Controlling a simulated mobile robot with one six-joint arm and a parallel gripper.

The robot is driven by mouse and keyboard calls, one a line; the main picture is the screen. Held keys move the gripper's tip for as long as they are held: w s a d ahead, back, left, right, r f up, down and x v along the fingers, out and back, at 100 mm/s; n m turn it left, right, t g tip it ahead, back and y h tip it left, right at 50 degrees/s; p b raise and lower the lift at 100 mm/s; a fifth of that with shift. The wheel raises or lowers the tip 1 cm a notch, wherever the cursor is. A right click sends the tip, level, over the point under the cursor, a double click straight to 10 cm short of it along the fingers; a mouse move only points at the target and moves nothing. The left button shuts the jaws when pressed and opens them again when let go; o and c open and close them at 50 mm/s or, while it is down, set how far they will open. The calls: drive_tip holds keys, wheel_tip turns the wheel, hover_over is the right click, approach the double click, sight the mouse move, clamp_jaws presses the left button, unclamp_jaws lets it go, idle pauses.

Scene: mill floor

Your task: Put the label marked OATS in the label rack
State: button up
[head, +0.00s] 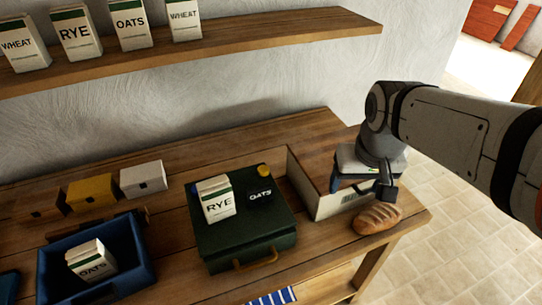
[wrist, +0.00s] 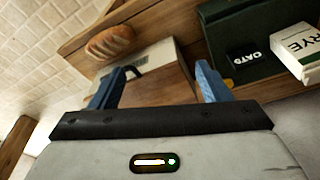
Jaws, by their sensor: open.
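The black label marked OATS (head: 260,196) lies on the dark green case (head: 228,244), right of a RYE bag. It also shows in the wrist view (wrist: 247,57). My gripper (head: 360,188) is open and empty, over the open-topped pale box (head: 335,203) to the right of the label. In the wrist view, its blue fingers (wrist: 163,75) stand apart with the box between and beyond them. I cannot clearly identify the label rack; a low brown wooden piece (head: 132,216), partly hidden, sits behind the blue bin.
A RYE bag (head: 217,200) stands on the case; a yellow knob-like thing (head: 264,170) is behind the label. A loaf (head: 377,219) lies near the right edge. The blue bin (head: 135,253) holds an OATS bag (head: 91,260). Small boxes (head: 91,192) stand left; bags line the shelf (head: 260,35).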

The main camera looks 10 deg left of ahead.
drive_tip(key=o, duration=0.4)
drive_tip(key=w+a+f, duration=0.1)
drive_tip(key=w+a, duration=0.1)
drive_tip(key=a, duration=0.1)
drive_tip(key=w+a+f+n+g, duration=0.1)
drive_tip(key=w+a, duration=0.1)
drive_tip(key=a, duration=0.2)
drive_tip(key=w+a+f+n+b, duration=0.1)
drive_tip(key=w+a, duration=0.2)
drive_tip(key=a, duration=0.1)
drive_tip(key=shift+a+f, duration=0.25)
drive_tip(key=n+g, duration=0.1)
drive_tip(key=n, duration=0.1)
hover_over(259, 189)
drive_tip(key=w, duration=0.1)
wheel_tip(259, 189, down, 4)
drive_tip(key=shift+s+f+p, duration=0.2)
drive_tip(key=shift+s+f, duration=0.05)
drive_tip(key=shift+f, duration=1.75)
drive_tip(key=shift+s+f+p, duration=0.15)
drive_tip(key=shift+s+f, duration=0.05)
drive_tip(key=shift+f, duration=1.75)
